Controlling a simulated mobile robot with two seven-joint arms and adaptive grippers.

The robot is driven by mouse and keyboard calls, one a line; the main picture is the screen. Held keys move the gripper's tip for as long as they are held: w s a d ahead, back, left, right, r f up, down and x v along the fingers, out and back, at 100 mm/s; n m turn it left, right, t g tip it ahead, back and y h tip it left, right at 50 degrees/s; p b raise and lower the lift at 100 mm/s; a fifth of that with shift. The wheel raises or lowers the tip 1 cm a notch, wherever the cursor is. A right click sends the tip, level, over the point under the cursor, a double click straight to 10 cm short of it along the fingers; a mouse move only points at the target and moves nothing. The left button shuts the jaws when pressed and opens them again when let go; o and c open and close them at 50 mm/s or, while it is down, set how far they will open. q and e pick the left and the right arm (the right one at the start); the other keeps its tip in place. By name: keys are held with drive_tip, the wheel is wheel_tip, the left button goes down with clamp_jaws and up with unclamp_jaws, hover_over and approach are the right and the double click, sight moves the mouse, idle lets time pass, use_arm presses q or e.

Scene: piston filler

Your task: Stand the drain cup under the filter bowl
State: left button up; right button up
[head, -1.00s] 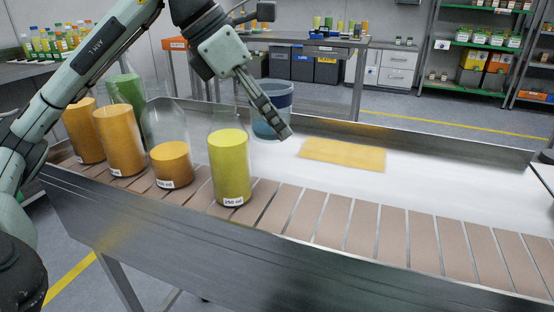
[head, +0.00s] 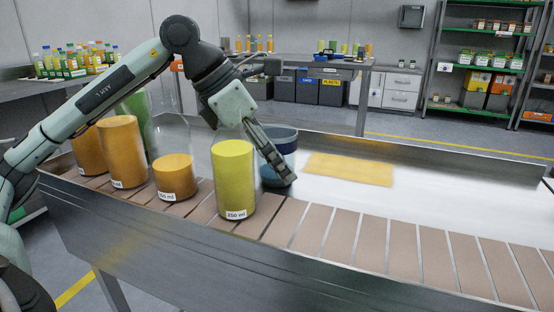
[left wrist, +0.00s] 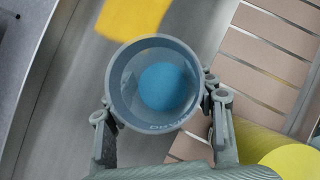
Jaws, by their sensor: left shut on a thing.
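I cannot make out the filter bowl. My right gripper is not in view.
A 250 ml bottle with yellow fill (head: 233,180) stands close left of the cup, with several orange-filled bottles beyond it on the slatted conveyor (head: 340,236). A yellow sheet (head: 348,168) lies right of the cup on the pale bed. The bed's right part is clear.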

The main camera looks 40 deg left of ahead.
use_arm(q)
drive_tip(key=o, duration=0.8)
drive_tip(key=shift+f, duration=0.1)
drive_tip(key=shift+o, duration=0.4)
